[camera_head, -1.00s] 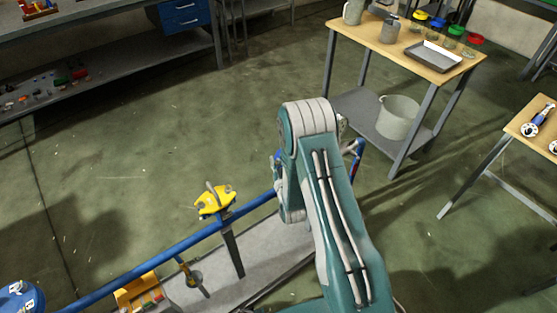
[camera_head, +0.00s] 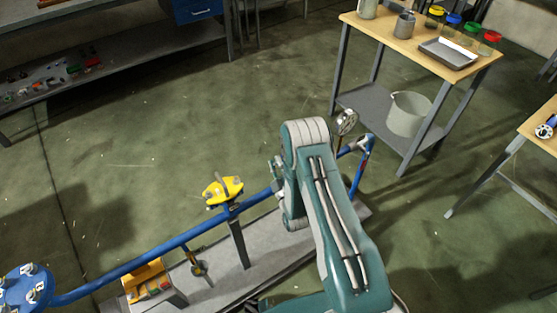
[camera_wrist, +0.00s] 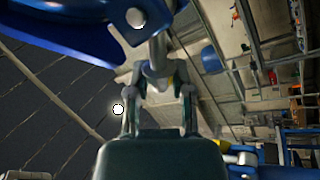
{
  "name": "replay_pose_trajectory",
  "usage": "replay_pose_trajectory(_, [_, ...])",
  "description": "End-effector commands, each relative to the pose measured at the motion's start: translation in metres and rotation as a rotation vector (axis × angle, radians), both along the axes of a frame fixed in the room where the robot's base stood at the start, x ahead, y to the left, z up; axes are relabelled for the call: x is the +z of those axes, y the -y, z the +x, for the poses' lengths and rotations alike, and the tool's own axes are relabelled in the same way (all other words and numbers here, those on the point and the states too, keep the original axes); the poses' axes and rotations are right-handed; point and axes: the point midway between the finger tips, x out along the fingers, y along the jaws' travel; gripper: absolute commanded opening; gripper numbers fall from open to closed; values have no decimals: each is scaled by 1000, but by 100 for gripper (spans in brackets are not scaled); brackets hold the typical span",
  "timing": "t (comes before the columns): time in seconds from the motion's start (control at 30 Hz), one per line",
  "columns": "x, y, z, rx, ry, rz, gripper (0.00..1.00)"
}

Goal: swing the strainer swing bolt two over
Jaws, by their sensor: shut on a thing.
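In the wrist view, my gripper (camera_wrist: 159,88) points up at the underside of a blue flanged part (camera_wrist: 60,35). Its two fingers are closed around the lower end of a grey metal bolt (camera_wrist: 158,52) that hangs from the blue part's edge. I take this for a strainer swing bolt; no number shows. In the head view, my teal arm hides the gripper and whatever it holds. A blue round cover with several silver fittings (camera_head: 22,288) stands at the lower left; I cannot tell whether it is the strainer.
A blue pipe (camera_head: 165,247) runs along a grey skid (camera_head: 275,241) with a yellow valve body (camera_head: 222,191) and a yellow box (camera_head: 148,279). A gauge (camera_head: 347,122) stands just right of my arm. A wooden-topped table (camera_head: 400,48) stands behind. The green floor is open.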

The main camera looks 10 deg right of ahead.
Motion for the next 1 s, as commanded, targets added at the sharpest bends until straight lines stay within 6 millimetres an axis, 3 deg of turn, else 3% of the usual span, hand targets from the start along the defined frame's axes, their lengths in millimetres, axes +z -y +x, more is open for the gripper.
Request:
replay_pose_trajectory(0.5, [-26, -10, -3, 5, 166, -415, 0])
replay_pose_trajectory(1.0, [-37, -11, -5, 5, 239, -587, 0])
